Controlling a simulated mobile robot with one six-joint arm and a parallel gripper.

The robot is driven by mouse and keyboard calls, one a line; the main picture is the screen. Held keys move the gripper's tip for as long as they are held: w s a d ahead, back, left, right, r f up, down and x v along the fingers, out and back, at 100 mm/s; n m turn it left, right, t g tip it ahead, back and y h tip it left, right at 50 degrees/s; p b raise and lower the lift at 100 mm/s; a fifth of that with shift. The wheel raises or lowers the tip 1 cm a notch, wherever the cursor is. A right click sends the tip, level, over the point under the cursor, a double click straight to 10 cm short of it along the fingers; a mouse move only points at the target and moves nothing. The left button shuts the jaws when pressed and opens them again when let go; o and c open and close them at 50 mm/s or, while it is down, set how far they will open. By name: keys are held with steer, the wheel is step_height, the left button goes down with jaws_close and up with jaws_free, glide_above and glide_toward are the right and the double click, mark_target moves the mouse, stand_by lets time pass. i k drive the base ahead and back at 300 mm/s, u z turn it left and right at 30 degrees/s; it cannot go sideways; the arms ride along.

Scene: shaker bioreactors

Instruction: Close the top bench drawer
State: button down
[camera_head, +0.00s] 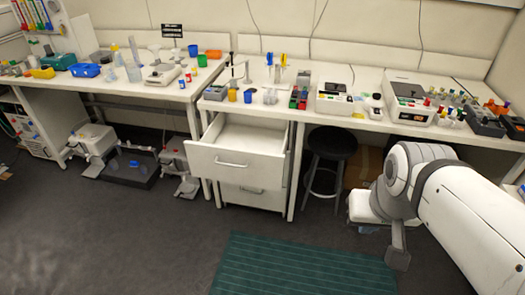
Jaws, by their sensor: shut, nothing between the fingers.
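The top bench drawer (222,159) is pulled well out of the white cabinet under the middle bench. Its white front has a bar handle (231,164), and its inside looks empty. A lower drawer (254,199) sits beneath it, partly hidden by the open one. My gripper (397,259) hangs at the end of my arm on the right side of the picture. It is shut and empty, well to the right of the drawer and not touching it. Its fingertips are small and hard to make out.
A black stool (331,143) stands under the bench just right of the drawer cabinet. A green striped mat (300,268) lies on the floor in front. The grey floor before the drawer is clear. Lab devices and coloured containers crowd the benchtop (262,107).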

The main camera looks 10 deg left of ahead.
mark_target(246, 140)
steer(key=u, duration=0.05)
steer(key=i, duration=1)
steer(key=z, duration=0.05)
